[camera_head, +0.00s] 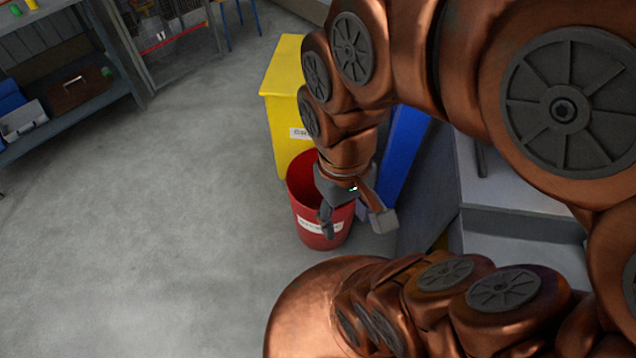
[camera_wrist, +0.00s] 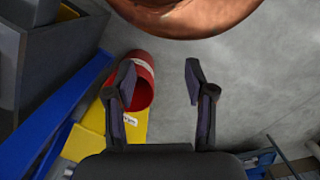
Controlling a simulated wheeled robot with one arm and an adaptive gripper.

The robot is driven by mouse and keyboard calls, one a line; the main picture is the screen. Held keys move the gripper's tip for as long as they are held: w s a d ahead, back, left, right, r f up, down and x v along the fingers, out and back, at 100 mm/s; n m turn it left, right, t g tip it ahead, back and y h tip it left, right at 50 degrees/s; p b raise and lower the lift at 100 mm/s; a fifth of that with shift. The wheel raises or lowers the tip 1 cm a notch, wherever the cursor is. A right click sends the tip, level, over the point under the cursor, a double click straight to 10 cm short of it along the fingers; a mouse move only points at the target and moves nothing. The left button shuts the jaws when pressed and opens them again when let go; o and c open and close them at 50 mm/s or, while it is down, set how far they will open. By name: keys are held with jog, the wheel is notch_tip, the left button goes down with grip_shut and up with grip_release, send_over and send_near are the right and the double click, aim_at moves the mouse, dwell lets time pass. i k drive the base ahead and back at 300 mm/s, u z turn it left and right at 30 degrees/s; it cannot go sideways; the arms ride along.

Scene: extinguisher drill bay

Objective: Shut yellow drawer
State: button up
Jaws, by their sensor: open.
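My gripper (camera_head: 354,219) is open and empty, above and in front of the red bin in the head view. In the wrist view my gripper (camera_wrist: 159,76) has its two fingers spread wide, with floor between them. No drawer shows clearly as yellow. A small yellow patch (camera_head: 441,240) shows beside the grey cabinet (camera_head: 510,228), mostly hidden by my arm. The wrist view also shows a yellow piece (camera_wrist: 67,12) at the dark grey cabinet (camera_wrist: 62,48). I cannot tell whether either is the yellow drawer, or how far it stands open.
A red bin (camera_head: 318,236) stands below my gripper, beside a labelled yellow box (camera_head: 284,78). A blue panel (camera_head: 404,150) stands between them and the cabinet. A workbench (camera_head: 72,120) is at the upper left. The grey floor (camera_head: 170,230) at left is clear.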

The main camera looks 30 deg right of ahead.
aim_at(507, 240)
jog(key=z, duration=0.65)
jog(key=k, duration=1.25)
jog(key=u, duration=0.7)
